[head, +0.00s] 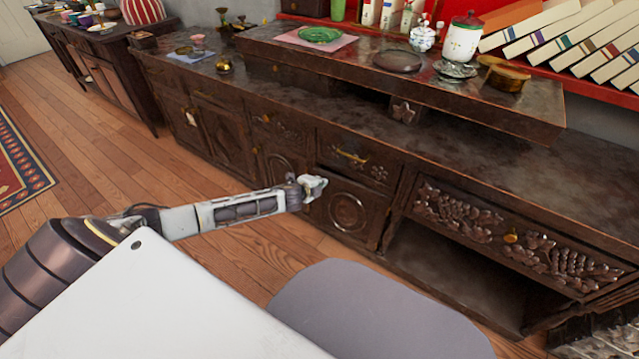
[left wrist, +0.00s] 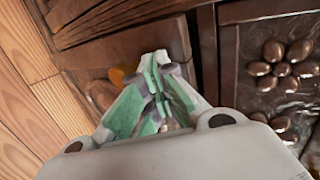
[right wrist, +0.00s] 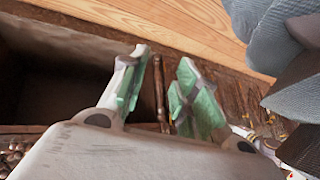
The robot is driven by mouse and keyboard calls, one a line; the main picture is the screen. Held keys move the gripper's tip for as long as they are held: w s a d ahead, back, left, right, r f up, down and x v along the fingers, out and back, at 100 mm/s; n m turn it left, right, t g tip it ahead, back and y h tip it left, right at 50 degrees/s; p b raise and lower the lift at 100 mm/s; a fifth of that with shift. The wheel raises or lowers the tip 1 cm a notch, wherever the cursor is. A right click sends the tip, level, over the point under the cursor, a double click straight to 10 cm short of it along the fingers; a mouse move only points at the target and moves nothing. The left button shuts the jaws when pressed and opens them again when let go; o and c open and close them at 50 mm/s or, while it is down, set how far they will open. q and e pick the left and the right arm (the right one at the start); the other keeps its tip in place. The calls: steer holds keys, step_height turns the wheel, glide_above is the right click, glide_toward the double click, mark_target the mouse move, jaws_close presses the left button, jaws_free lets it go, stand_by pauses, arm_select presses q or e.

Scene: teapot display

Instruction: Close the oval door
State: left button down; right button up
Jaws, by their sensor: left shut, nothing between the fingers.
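The door with the round carved ring (head: 347,212) is on the low dark cabinet, just left of its open lower compartment. It looks nearly flush with the front; whether a gap remains is unclear. My left gripper (head: 316,186) is shut and empty at the door's upper left in the head view, and contact is unclear. In the left wrist view its fingertips (left wrist: 160,62) are together before dark wood, with a brass knob (left wrist: 122,75) partly hidden behind them. My right gripper (right wrist: 158,85) shows only in the right wrist view, open, with a dark wood edge seen between its fingers.
A brass-handled drawer (head: 350,156) is above the door. The open compartment (head: 450,270) and a carved drawer (head: 512,238) are to the right. Teaware, including a green plate (head: 320,34), stands on top. Wooden floor (head: 130,150) is clear at left.

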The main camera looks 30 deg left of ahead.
arm_select(q)
steer(key=shift+w, duration=0.1)
arm_select(e)
steer(key=shift+s, duration=0.1)
arm_select(q)
steer(key=shift+w, duration=0.15)
arm_select(e)
steer(key=shift+r, duration=0.1)
